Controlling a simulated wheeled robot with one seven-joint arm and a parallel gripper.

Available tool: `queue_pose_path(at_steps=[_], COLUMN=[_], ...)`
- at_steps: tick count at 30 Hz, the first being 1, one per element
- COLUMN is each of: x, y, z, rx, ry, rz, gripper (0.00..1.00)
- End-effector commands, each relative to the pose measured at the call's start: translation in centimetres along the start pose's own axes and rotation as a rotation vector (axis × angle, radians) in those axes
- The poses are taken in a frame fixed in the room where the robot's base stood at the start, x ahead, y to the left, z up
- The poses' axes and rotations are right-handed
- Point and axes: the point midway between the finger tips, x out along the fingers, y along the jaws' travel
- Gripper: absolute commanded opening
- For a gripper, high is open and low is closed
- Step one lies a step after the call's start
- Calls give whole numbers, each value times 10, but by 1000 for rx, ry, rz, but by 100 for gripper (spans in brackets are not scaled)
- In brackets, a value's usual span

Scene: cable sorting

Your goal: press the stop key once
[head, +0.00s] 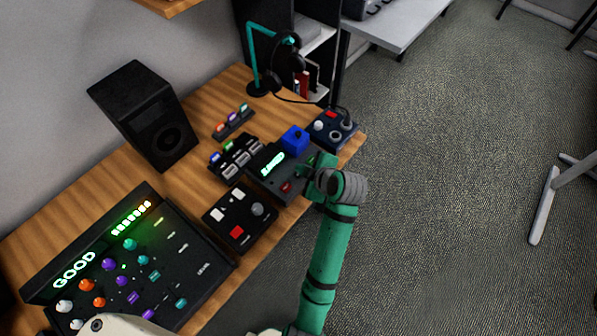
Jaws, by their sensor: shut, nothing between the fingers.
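A black device (257,178) with a small lit green display (272,164) lies on the wooden desk. A small red key (286,187) shows on its front part, and a green key is partly visible beside my gripper. No label is readable, so I cannot tell which is the stop key. My gripper (305,172) is shut and empty, over the right side of this device. The wrist hides part of the device's right end. I cannot tell whether the fingertips touch a key.
A blue block (295,139) stands at the device's back. A black box with a red button (237,232) lies in front-left. A switch box (236,158), a joystick box (333,129), a headphone stand (257,60), a speaker (144,115) and a mixer (130,260) surround it. Open floor lies right.

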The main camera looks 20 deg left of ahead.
Motion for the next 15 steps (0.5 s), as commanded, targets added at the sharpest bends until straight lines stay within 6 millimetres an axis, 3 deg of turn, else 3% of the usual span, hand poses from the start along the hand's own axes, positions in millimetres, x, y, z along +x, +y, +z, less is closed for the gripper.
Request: queue_pose_path(at_steps=[15], x=[-4], y=[4], z=[-9], rx=[-5], ry=[4], rz=[-3], gripper=[0])
